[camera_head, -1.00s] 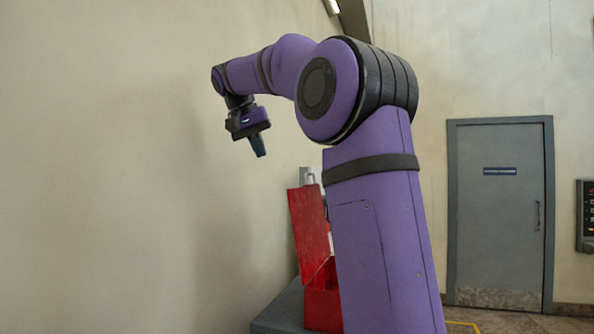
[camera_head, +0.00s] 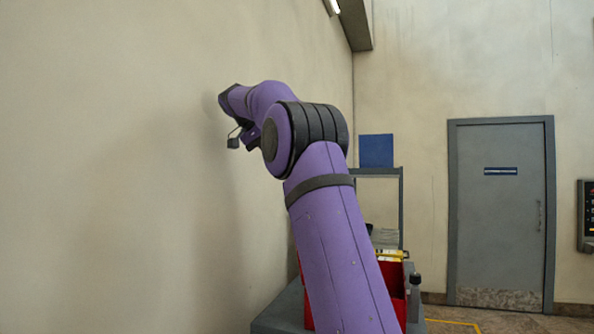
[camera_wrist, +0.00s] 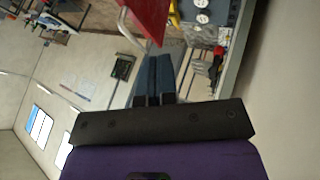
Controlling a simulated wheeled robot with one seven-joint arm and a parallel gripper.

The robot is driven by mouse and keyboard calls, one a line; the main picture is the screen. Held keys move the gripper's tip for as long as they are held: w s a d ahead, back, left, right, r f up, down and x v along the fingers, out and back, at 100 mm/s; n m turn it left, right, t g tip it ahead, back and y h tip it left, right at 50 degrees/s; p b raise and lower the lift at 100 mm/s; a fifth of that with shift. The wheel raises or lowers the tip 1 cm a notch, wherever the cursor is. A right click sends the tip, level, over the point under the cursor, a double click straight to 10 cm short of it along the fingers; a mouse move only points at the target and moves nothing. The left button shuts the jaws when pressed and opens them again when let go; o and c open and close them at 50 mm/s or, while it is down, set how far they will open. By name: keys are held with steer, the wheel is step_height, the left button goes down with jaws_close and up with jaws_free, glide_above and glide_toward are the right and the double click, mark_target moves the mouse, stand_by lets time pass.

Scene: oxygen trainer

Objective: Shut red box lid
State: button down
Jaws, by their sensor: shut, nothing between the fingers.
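The red box (camera_head: 393,285) stands behind my arm in the head view, and only parts of it show on either side of the arm. Its lid cannot be made out there. In the wrist view a red panel (camera_wrist: 146,14), which looks like the lid, hangs at the top, just beyond my fingertips. My gripper (camera_wrist: 153,62) is shut and empty, its blue fingers side by side. The fingertips appear close to the panel's lower edge; I cannot tell whether they touch.
A grey bench (camera_head: 279,314) carries the box, close to the left wall. A grey frame with a blue panel (camera_head: 376,150) stands behind. A yellow item (camera_head: 391,254) shows at the box. A grey door (camera_head: 500,215) is at the right, with clear floor before it.

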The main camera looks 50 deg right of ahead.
steer(key=s+d+f, duration=0.4)
steer(key=s, duration=0.1)
steer(key=shift+s+d+f, duration=0.15)
steer(key=shift+d+f, duration=0.05)
steer(key=shift+f, duration=0.05)
stand_by(0.4)
